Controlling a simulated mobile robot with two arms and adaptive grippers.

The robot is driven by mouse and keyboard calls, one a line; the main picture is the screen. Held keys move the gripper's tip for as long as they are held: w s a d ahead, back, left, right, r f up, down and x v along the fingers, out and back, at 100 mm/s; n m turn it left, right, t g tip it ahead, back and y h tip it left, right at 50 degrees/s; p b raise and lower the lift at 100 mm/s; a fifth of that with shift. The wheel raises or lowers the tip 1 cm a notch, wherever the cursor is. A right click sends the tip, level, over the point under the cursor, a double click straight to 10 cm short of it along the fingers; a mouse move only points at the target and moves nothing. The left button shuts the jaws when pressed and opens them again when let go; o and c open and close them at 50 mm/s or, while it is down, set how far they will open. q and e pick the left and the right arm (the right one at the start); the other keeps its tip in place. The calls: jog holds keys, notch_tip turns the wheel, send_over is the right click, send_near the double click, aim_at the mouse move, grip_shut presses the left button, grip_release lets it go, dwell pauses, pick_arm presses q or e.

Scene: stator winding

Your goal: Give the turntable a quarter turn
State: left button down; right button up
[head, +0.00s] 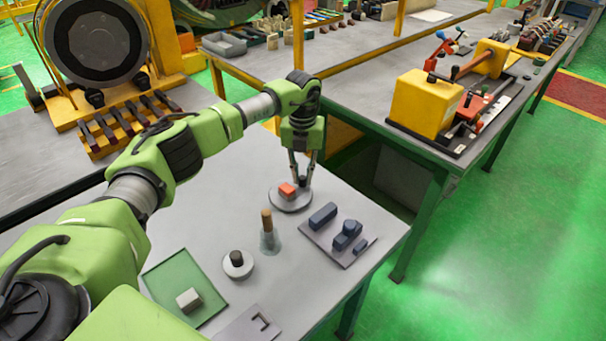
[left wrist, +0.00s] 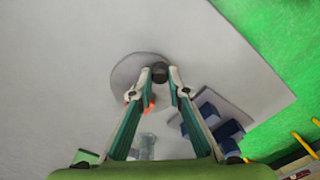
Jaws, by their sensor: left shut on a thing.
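The turntable (head: 290,206) is a round grey disc lying on the near grey table. It also shows in the left wrist view (left wrist: 128,70). An orange-red block (head: 287,189) sits on top of it; in the left wrist view the block is mostly hidden by a finger. My left gripper (head: 303,182) points down over the right side of the disc. Its fingertips are shut on a dark round knob (left wrist: 159,70) near the disc's edge. In the head view the knob is partly covered by the fingers. My right gripper is not in view.
A grey plate with dark blue blocks (head: 348,234) lies right of the turntable. In front stand a wooden-handled tool (head: 267,222), a disc with a dark knob (head: 237,260) and a green mat (head: 210,312) with a pale block. Table left of the turntable is clear.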

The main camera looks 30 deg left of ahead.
pick_arm(q)
jog(key=shift+w+r, duration=0.1)
jog(key=shift+r, duration=0.05)
dwell(0.3)
jog(key=c, duration=2)
grip_release()
jog(key=shift+o, duration=0.4)
notch_tip(320, 180, up, 12)
